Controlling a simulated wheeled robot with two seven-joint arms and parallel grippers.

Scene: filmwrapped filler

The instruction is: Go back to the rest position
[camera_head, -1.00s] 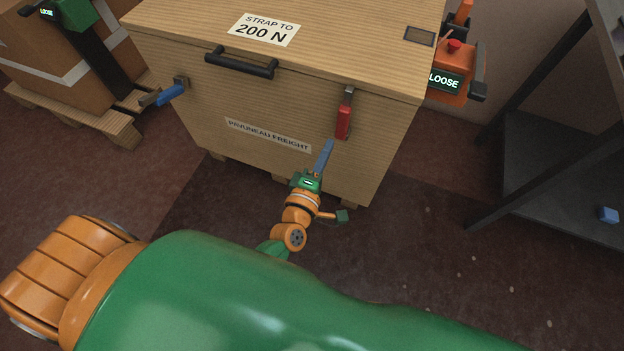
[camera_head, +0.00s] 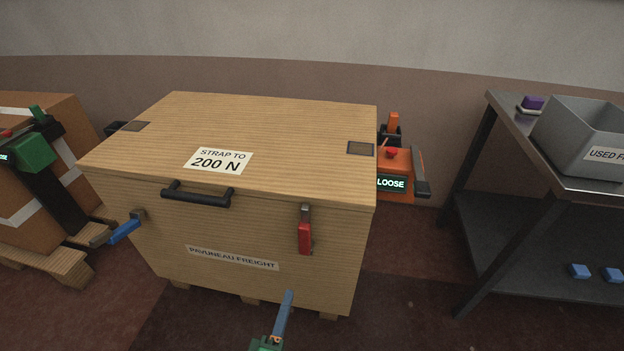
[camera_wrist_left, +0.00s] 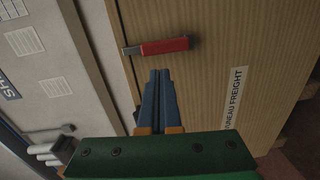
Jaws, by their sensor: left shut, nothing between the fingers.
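My left gripper (camera_head: 288,297) shows at the bottom of the head view, its blue fingers together and empty, in front of the wooden crate (camera_head: 150,235). In the left wrist view the shut fingers (camera_wrist_left: 159,75) point toward the crate front, just short of the red latch (camera_wrist_left: 165,46) in the picture. The red latch (camera_head: 305,236) hangs on the crate's front right and the blue latch (camera_head: 126,231) sticks out at its left corner. I cannot tell whether the fingers touch the crate. My right gripper is not in view.
An orange strapping tool (camera_head: 399,170) reading LOOSE is at the crate's right side. A metal table (camera_head: 500,110) with a grey bin (camera_head: 565,135) stands at the right. A strapped carton (camera_head: 70,130) on a pallet is at the left. Floor shows between crate and table.

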